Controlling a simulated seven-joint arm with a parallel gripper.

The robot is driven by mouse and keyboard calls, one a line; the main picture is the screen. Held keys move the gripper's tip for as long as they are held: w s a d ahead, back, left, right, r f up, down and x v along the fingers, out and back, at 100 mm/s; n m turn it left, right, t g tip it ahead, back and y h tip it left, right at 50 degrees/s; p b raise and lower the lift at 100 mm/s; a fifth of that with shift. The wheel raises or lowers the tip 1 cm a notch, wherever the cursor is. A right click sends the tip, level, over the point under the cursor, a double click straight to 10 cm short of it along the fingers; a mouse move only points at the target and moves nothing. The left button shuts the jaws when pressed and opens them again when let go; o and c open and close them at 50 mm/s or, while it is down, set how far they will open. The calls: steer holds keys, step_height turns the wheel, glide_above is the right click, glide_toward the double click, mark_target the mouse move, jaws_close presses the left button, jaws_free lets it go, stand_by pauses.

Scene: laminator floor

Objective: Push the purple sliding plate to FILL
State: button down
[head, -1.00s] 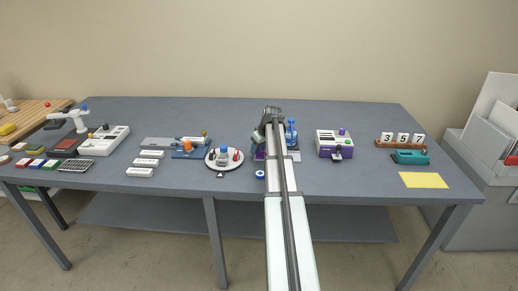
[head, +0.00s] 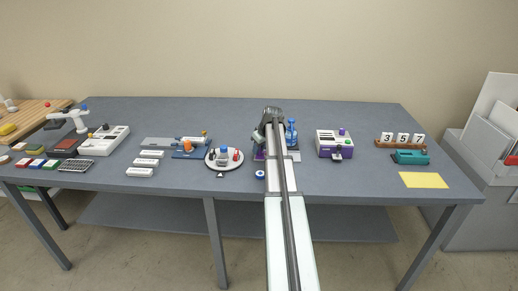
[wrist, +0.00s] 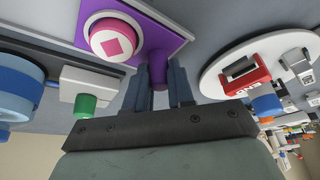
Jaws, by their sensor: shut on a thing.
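The purple sliding plate (wrist: 165,22) is at the top of the wrist view. It carries a round pink button with a darker diamond, and a purple post stands at its edge. My gripper (wrist: 160,78) is shut on this purple post, one dark finger on each side. In the head view, a small purple part of the plate (head: 259,153) shows to the left of my arm. The rest of it is hidden behind my arm and wrist. I cannot read a FILL mark in either view.
A blue bottle-like part (head: 291,133) stands just right of my arm. In the wrist view, a green button (wrist: 85,105) sits on a white block. A round white turntable (head: 212,163) is close on the left. A white-and-purple box (head: 334,140) stands to the right.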

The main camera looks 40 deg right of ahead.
steer(key=s+d, duration=0.3)
steer(key=shift+s+d, duration=0.15)
stand_by(0.3)
steer(key=c, duration=1)
jaws_free()
steer(key=shift+r, duration=0.1)
steer(key=v, duration=1.3)
steer(key=shift+s+r, duration=0.2)
steer(key=shift+r, duration=0.05)
